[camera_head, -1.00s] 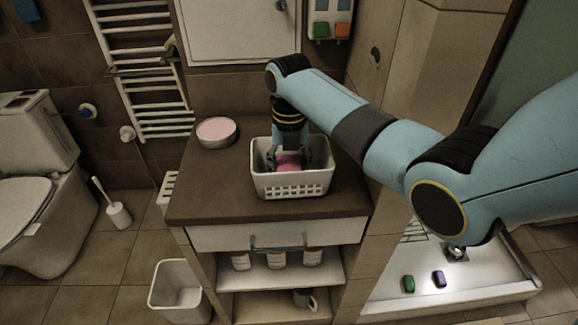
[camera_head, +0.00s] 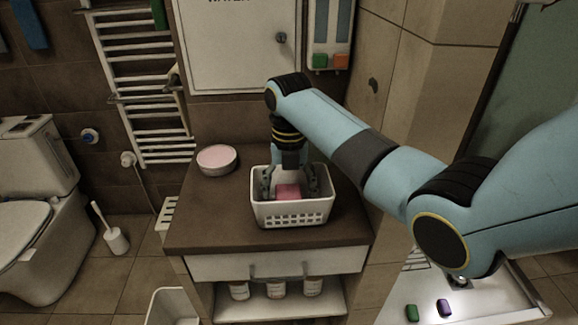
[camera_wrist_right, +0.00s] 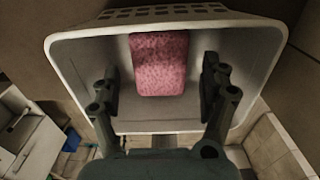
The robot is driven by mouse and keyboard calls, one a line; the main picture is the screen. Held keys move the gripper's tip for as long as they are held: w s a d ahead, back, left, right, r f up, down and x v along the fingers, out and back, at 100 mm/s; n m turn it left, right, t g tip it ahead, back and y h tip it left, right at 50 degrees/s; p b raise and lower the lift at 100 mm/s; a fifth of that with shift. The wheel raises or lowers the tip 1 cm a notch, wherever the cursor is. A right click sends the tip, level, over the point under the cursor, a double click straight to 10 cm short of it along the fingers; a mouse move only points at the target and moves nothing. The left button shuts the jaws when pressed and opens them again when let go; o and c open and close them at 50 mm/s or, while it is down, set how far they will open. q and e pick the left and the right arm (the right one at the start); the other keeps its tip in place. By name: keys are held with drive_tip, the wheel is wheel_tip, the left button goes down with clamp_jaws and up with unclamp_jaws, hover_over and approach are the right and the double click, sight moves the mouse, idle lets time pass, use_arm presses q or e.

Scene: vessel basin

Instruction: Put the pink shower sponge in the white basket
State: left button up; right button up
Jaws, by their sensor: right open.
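The white basket (camera_head: 293,214) stands on the brown counter top. The pink shower sponge (camera_head: 288,191) lies inside it. My right gripper (camera_head: 290,190) reaches down into the basket from above and is open. In the right wrist view the sponge (camera_wrist_right: 158,64) rests inside the basket (camera_wrist_right: 75,62), beyond and between the spread fingers of the right gripper (camera_wrist_right: 160,85), with a gap on each side. My left gripper is not in view.
A round dish with a pink top (camera_head: 217,158) stands on the brown counter (camera_head: 205,215), left of the basket. A white cabinet (camera_head: 232,50) hangs on the wall behind. Bottles (camera_head: 276,289) stand on the shelf below.

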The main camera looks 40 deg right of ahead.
sight(289, 195)
wheel_tip(289, 195, up, 10)
drive_tip(key=shift+f, duration=0.15)
idle(0.5)
